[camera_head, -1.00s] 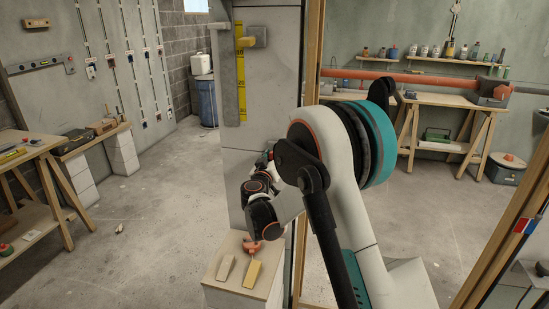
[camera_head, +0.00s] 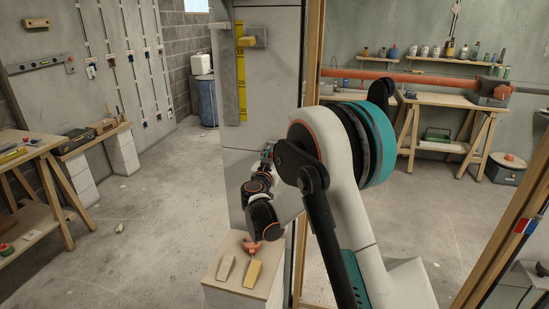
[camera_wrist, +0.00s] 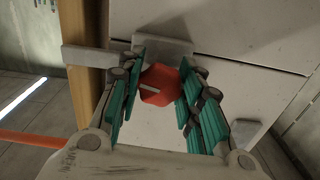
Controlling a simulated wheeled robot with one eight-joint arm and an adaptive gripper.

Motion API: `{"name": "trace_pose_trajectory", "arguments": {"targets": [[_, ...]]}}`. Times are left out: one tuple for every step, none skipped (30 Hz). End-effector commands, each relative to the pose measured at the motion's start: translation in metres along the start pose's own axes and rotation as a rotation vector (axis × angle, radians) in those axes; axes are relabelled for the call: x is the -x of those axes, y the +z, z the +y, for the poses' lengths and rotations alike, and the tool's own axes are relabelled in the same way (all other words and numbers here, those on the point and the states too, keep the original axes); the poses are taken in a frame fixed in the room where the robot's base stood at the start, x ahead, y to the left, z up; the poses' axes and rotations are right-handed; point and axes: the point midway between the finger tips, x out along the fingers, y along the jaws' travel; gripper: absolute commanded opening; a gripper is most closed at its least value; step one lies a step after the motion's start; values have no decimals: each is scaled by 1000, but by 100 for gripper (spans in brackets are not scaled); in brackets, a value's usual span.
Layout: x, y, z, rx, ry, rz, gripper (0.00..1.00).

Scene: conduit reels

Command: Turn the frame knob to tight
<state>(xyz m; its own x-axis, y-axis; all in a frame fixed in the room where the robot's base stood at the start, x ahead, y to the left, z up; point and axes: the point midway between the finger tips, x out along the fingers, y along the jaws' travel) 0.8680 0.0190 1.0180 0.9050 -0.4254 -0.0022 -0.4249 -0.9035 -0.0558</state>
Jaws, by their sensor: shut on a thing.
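The frame knob (camera_wrist: 159,85) is a red-orange, many-sided knob with a pale line across its face. The pale line runs roughly sideways, slightly tilted. No mark for tight can be read. In the head view my arm hides the knob, and my gripper (camera_head: 267,155) shows only in part.
A low white block (camera_head: 242,282) stands below my arm with two wedges and an orange object on it. A yellow scale (camera_head: 241,85) is on the white column. Timber frame posts (camera_head: 310,60) stand beside my arm.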

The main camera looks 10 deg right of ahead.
Motion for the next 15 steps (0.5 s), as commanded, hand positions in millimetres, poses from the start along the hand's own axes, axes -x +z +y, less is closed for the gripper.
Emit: {"name": "trace_pose_trajectory", "arguments": {"targets": [[0, 1, 0, -1, 1, -1, 9], [0, 1, 0, -1, 1, -1, 9], [0, 1, 0, -1, 1, -1, 9], [0, 1, 0, -1, 1, -1, 9], [0, 1, 0, -1, 1, -1, 9], [0, 1, 0, -1, 1, -1, 9], [0, 1, 0, -1, 1, -1, 9], [0, 1, 0, -1, 1, -1, 38], [0, 1, 0, -1, 1, -1, 47], [0, 1, 0, 0, 1, -1, 54], [0, 1, 0, 0, 0, -1, 54], [0, 0, 0, 0, 0, -1, 54], [0, 0, 0, 0, 0, -1, 54], [0, 0, 0, 0, 0, -1, 54], [0, 0, 0, 0, 0, -1, 54]]}}
